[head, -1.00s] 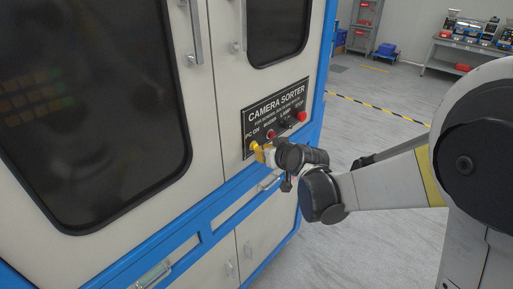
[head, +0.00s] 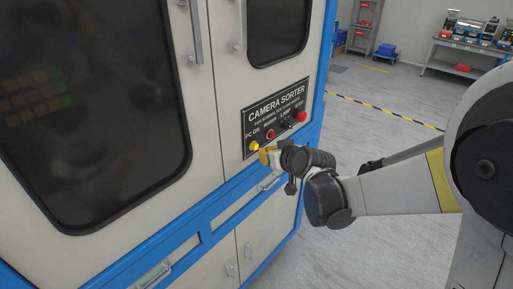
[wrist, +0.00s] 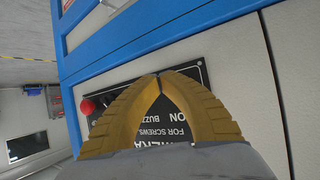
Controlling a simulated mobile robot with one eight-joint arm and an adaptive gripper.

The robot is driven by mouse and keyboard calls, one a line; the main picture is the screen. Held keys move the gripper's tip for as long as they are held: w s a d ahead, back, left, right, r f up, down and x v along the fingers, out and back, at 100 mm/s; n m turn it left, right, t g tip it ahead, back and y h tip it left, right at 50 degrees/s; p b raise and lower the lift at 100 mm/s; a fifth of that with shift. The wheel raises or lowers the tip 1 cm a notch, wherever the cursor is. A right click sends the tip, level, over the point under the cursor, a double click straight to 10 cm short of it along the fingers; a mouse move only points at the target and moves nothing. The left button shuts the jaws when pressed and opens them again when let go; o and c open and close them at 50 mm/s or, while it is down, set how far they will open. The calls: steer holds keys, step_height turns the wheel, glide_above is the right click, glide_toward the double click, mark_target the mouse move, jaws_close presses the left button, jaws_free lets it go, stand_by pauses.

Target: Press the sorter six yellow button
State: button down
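The yellow button (head: 254,145) sits under the "PC ON" label at the left end of the black control panel (head: 262,118) on the camera sorter. My gripper (head: 264,153), with yellow ribbed fingers, is just right of and slightly below the button in the head view. A small gap seems to show between them. In the wrist view the fingertips of my gripper (wrist: 160,80) meet and hold nothing visible. The panel appears upside down there, and the fingers cover part of it. I cannot make out the yellow button in that view.
A red button (head: 302,116) is at the panel's right end, with another red knob (head: 271,135) and a dark one between. Door handles (head: 193,32) stick out above the panel. A workbench (head: 455,48) stands far back.

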steer(key=shift+s+d, duration=0.8)
steer(key=shift+d, duration=0.2)
steer(key=shift+s+d, duration=0.75)
steer(key=shift+d, duration=0.2)
steer(key=s+d+r+m+g+h, duration=0.1)
steer(key=s+d+m+g+h, duration=0.1)
steer(key=s+d, duration=0.6)
steer(key=s+d+r+m+g+h, duration=0.1)
steer(key=s+d, duration=0.7)
steer(key=s, duration=1)
steer(key=r+m+h, duration=0.1)
steer(key=m+h, duration=0.1)
steer(key=shift+s+g+h, duration=0.35)
steer(key=shift+g+h, duration=0.05)
